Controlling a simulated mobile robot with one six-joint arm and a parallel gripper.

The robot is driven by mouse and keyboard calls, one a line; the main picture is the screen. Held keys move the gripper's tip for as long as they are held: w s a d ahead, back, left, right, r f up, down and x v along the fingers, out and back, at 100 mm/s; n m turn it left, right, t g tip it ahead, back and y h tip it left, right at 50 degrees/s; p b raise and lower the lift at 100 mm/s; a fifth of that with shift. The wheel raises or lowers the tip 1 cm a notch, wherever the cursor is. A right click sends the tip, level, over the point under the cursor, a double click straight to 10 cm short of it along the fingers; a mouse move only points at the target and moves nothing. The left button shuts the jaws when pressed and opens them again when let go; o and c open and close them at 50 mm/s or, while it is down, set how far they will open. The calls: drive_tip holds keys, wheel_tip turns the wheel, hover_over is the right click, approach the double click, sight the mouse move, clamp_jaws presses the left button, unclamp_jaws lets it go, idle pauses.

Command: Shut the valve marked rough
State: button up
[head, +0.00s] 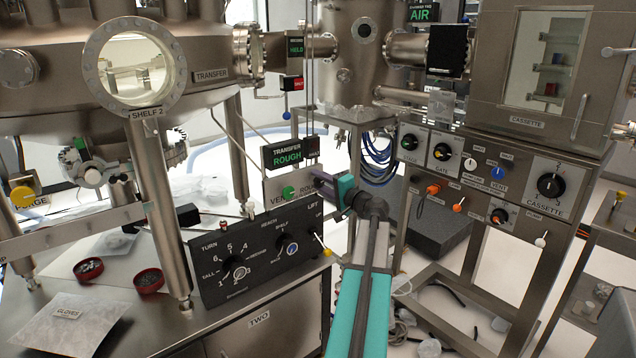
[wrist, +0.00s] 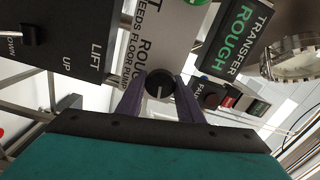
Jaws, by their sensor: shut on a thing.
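The rough valve's knob (wrist: 160,83) is round and black with a pale pointer line, on a pale plate (wrist: 160,35) lettered ROUGH, NEEDS FLOOR PUMP. In the wrist view my gripper (wrist: 160,98) has its two purple fingers on either side of this knob, shut on it. The pointer line runs roughly up and down in the wrist picture. In the head view my gripper (head: 334,194) reaches the right end of the plate (head: 277,187), and hides the knob. A sign reading TRANSFER ROUGH (head: 287,154) in green hangs above; it also shows in the wrist view (wrist: 236,38).
A green vent knob (head: 289,193) sits left on the same plate. A black control panel (head: 262,255) with LIFT and TURN controls stands close below. A lever with a pale yellow tip (head: 327,252) sticks out near my arm. Steel chamber and pipes are above.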

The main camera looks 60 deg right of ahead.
drive_tip(key=shift+w+a+r+m, duration=0.1)
drive_tip(key=shift+w+r+m, duration=0.15)
drive_tip(key=shift+m, duration=0.65)
drive_tip(key=shift+f, duration=0.1)
drive_tip(key=o, duration=1.1)
drive_tip(key=shift+f, duration=0.1)
drive_tip(key=shift+c, duration=0.2)
drive_tip(key=shift+s, duration=0.1)
drive_tip(key=shift+s+f, duration=0.1)
drive_tip(key=shift+s, duration=0.3)
drive_tip(key=v, duration=1.3)
drive_tip(key=shift+b, duration=0.3)
